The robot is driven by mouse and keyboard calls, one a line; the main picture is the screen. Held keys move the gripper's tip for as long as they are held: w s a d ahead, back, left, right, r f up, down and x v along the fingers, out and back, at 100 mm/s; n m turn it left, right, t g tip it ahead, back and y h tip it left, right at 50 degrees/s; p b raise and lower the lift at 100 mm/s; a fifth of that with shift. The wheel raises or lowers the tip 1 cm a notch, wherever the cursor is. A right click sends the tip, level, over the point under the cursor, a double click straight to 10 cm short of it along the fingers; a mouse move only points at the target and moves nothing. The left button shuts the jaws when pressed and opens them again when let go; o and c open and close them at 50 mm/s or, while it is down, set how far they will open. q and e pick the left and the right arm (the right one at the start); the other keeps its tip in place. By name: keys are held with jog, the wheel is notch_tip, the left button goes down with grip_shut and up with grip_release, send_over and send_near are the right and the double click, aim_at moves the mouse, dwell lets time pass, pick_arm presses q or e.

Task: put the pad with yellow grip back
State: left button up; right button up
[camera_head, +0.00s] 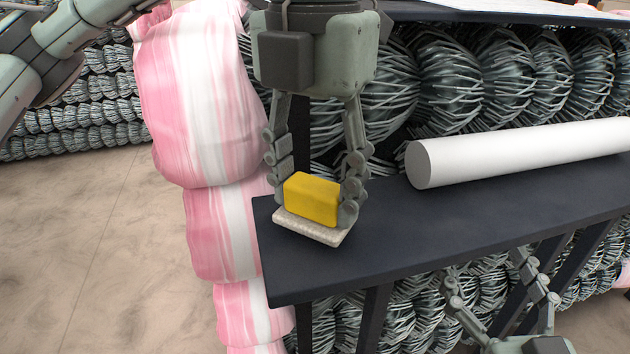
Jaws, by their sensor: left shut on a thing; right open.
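The pad (310,226) is a thin, pale, speckled slab with a yellow grip (312,198) on top. It is at the left end of the dark shelf (400,239), close to its corner. My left gripper (313,200) comes down from above and is shut on the yellow grip, one finger on each side. The pad looks level, at or just above the shelf; I cannot tell whether it touches. My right gripper (500,285) is low at the right, in front of the shelf's front edge, with its fingers apart and empty.
A white roll (520,153) lies along the back right of the shelf. Wire coils (480,70) are stacked behind and below. Pink and white wrapped bundles (200,100) stand just left of the shelf end. The middle of the shelf is clear.

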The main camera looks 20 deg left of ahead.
pick_arm(q)
jog(key=shift+f+b, duration=0.6)
jog(key=shift+f, duration=0.05)
jog(key=o, duration=1.3)
jog(key=shift+c, duration=0.2)
jog(key=shift+r, duration=0.1)
notch_tip(320, 180, up, 12)
